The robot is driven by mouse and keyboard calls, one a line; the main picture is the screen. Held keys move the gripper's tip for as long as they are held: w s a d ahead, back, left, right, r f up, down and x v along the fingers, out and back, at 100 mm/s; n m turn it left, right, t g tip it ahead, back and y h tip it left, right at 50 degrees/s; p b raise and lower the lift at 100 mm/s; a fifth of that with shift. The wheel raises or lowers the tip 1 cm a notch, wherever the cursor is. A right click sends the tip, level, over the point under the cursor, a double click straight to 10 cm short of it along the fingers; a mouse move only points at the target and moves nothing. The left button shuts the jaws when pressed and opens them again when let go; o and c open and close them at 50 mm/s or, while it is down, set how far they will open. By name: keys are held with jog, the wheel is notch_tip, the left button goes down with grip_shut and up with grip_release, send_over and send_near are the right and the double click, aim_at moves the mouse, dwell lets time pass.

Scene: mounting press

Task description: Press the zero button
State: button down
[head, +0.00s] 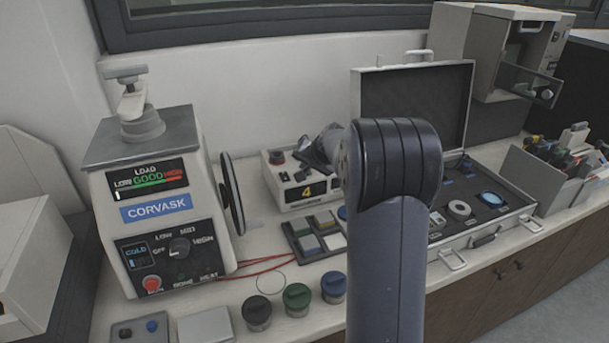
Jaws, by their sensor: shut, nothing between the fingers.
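A small cream box (275,183) with a yellow "4" on its dark display (305,191) stands mid-counter, behind the sample tray. Dark round controls (277,158) sit on its top left, and small dark controls show above the display. No label reading zero can be made out, so I cannot tell which control is the zero button. My gripper (312,157) is over the right part of this box, pointing down and left, with its fingers shut and empty. It covers part of the box's top. I cannot tell whether the fingertips touch it.
The Corvask press (110,205) stands at left, with red wires running from it. Black, green and blue capped jars (297,300) stand in front. A tray of square samples (300,243) lies before the box. An open case (480,232) is at right, partly behind my arm.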

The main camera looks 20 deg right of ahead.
jog(key=shift+f+b, duration=0.45)
jog(key=shift+f, duration=0.05)
dwell(0.7)
jog(key=shift+r, duration=0.1)
jog(key=shift+r+p, duration=0.55)
jog(key=shift+r, duration=0.2)
notch_tip(320, 180, up, 5)
jog(key=p, duration=0.3)
jog(key=shift+p, duration=0.4)
jog(key=shift+a+f, duration=0.1)
dwell(0.5)
